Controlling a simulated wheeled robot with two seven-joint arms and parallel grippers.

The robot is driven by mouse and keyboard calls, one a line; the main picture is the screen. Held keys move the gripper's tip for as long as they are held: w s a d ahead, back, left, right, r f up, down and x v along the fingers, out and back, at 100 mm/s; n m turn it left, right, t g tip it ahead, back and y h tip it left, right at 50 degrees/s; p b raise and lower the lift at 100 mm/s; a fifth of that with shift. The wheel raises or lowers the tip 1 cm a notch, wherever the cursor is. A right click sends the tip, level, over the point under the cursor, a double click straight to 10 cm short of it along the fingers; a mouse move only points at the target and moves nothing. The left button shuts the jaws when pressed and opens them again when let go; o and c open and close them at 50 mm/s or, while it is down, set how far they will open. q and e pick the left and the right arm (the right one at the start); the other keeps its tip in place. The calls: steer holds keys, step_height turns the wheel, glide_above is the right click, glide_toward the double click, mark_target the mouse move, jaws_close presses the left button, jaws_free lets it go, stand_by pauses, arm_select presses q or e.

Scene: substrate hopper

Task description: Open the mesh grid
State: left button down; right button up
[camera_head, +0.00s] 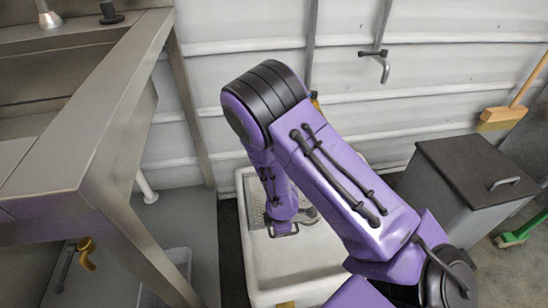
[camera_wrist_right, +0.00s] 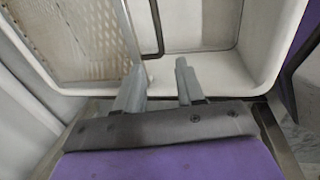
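The mesh grid (camera_wrist_right: 85,38) is a pale lattice panel with a light frame, at the upper left in the right wrist view. It lies over the left part of a white basin (camera_wrist_right: 215,62). A thin dark bent bar (camera_wrist_right: 158,35) comes down beside the grid's right edge, apart from my fingers. My right gripper (camera_wrist_right: 158,85) is open and empty, its left finger near the grid's frame; contact is unclear. In the head view the grid (camera_head: 255,196) shows partly behind my purple right arm, which reaches down into the white basin (camera_head: 310,262). My left gripper is out of view.
A steel bench (camera_head: 100,130) stands on the left. A grey bin with a dark lid (camera_head: 470,170) stands right of the basin. A broom (camera_head: 503,117) and a green brush (camera_head: 520,235) are at the far right. A tap (camera_head: 378,62) is on the white wall behind.

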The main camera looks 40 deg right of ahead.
steer(key=f+b, duration=0.1)
steer(key=f, duration=0.1)
steer(key=w+f+b, duration=0.1)
steer(key=f, duration=0.2)
steer(key=f+b, duration=0.1)
steer(key=f, duration=0.2)
steer(key=shift+w+d, duration=0.2)
steer(key=shift+d, duration=0.15)
jaws_close()
